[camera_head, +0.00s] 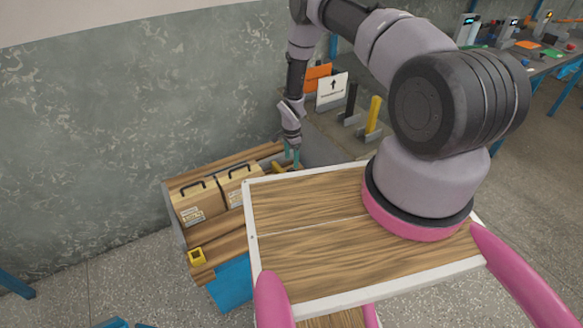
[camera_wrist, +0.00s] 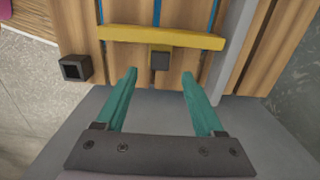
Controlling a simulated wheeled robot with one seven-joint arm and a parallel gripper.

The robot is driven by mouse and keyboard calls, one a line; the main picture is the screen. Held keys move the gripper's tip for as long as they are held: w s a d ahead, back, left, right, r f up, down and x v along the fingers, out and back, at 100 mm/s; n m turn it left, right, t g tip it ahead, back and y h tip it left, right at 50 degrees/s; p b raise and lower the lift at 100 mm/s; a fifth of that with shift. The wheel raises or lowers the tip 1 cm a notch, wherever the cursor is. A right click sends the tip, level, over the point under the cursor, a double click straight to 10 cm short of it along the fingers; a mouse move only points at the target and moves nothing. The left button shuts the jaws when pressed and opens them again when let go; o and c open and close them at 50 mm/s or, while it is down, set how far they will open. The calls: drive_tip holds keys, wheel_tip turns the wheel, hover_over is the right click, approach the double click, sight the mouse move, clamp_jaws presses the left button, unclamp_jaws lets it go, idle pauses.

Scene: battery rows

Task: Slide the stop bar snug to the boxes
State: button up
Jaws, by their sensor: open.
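Two tan boxes with dark handles stand side by side on a slatted wooden deck: the left box (camera_head: 197,201) and the right box (camera_head: 238,183). The yellow stop bar (camera_wrist: 150,37) lies across the slats in the wrist view, with a dark square knob (camera_wrist: 160,61) on its near side. In the head view a bit of the bar (camera_head: 279,169) shows right of the boxes, partly hidden. My gripper (camera_wrist: 158,72) is open and empty, its teal fingertips either side of the knob and slightly short of it. My gripper (camera_head: 291,160) is above the deck's right end in the head view. The wrist view shows no boxes.
A yellow block with a dark opening (camera_head: 197,257) sits at the deck's front corner. A dark hollow square piece (camera_wrist: 76,68) is left of my fingers. A grey counter (camera_head: 330,135) with signs and posts stands behind. A wall (camera_head: 100,120) bounds the left.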

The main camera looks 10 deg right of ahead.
sight(291, 170)
wheel_tip(291, 170, down, 5)
drive_tip(key=shift+f, duration=0.1)
idle(0.3)
clamp_jaws()
idle(1.3)
